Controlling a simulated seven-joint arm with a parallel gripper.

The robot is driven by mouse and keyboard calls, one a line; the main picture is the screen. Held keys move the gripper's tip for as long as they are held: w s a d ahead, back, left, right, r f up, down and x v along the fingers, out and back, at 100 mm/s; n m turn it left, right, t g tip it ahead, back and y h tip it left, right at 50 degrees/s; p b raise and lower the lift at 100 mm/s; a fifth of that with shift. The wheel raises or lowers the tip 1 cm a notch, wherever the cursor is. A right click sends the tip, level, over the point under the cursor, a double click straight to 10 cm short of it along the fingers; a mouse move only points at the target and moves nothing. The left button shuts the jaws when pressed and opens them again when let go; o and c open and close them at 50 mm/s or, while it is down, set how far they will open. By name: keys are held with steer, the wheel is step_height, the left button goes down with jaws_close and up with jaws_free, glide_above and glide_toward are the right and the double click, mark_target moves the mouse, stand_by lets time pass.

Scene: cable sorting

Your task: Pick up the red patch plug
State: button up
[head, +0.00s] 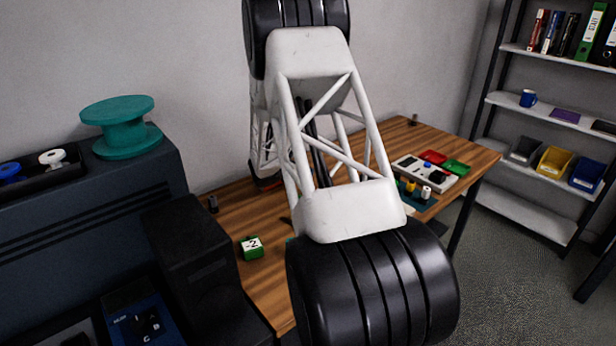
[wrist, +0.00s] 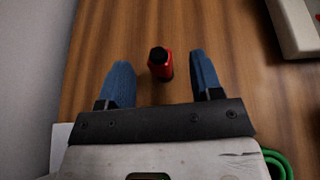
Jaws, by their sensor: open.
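The red patch plug (wrist: 161,68) is a small red piece with a black end, seen in the wrist view on the wooden table (wrist: 205,25). It shows between the two blue fingers of my gripper (wrist: 161,75), nearer the right finger in the picture. My gripper is open, with a gap on both sides of the plug and no finger visibly touching it. In the head view, my own arm hides the plug and the gripper.
A pale box (wrist: 297,22) stands at the upper right in the wrist view, and a green coil (wrist: 276,165) shows at lower right. A teal spool (head: 122,128) stands at left.

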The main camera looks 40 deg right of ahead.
steer(key=shift+x, duration=2.55)
steer(key=shift+c, duration=0.2)
steer(key=c, duration=1)
